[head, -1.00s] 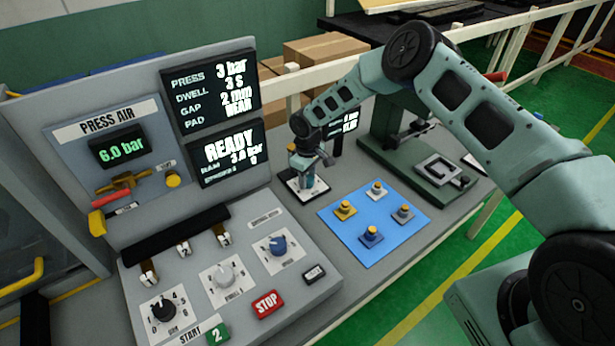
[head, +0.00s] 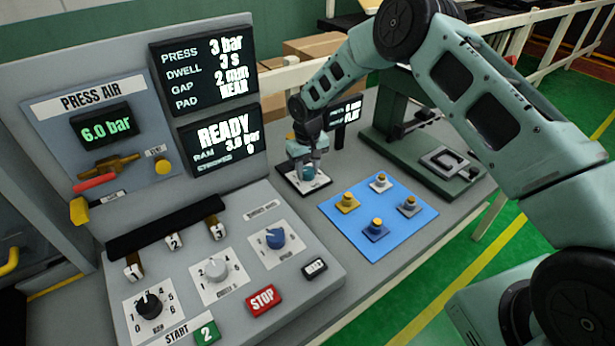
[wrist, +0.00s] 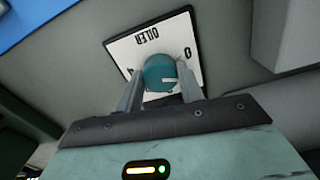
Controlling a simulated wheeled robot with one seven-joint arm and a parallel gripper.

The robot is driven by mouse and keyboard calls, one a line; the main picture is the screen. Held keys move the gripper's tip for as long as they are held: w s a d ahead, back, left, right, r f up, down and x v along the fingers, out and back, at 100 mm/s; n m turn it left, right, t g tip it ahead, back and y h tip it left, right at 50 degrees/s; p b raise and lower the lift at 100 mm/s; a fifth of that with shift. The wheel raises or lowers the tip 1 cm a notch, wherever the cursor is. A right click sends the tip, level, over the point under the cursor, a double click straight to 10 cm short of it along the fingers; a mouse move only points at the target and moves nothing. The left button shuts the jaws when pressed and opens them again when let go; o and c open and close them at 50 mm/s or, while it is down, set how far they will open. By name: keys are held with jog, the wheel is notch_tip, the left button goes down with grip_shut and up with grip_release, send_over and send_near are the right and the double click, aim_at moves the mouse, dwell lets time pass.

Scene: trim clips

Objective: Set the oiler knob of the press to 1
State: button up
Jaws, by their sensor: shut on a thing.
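The oiler knob (wrist: 160,74) is a round teal knob with a short white mark on it. The mark points to the right in the wrist view, a little below the 0. The knob sits on a white square plate (wrist: 125,52) lettered OILER, which appears upside down there. A 0 shows at the plate's right edge and a partly hidden numeral at its left; the near side is covered by my gripper. My gripper (wrist: 160,84) is shut on the knob, one finger on each side. In the head view my gripper (head: 308,172) stands over the plate (head: 290,185).
A blue mat (head: 345,225) with several small knobbed blocks lies right of the plate. The sloped control panel (head: 320,290) with dials and a red STOP button (head: 262,299) is at the front left. The green press frame (head: 390,125) stands behind on the right.

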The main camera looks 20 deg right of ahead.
aim_at(308, 170)
jog(key=shift+m+b, duration=1.5)
jog(key=shift+m, duration=0.4)
jog(key=o, duration=1)
notch_tip(308, 170, up, 17)
jog(key=b, duration=0.4)
jog(key=shift+r, duration=0.2)
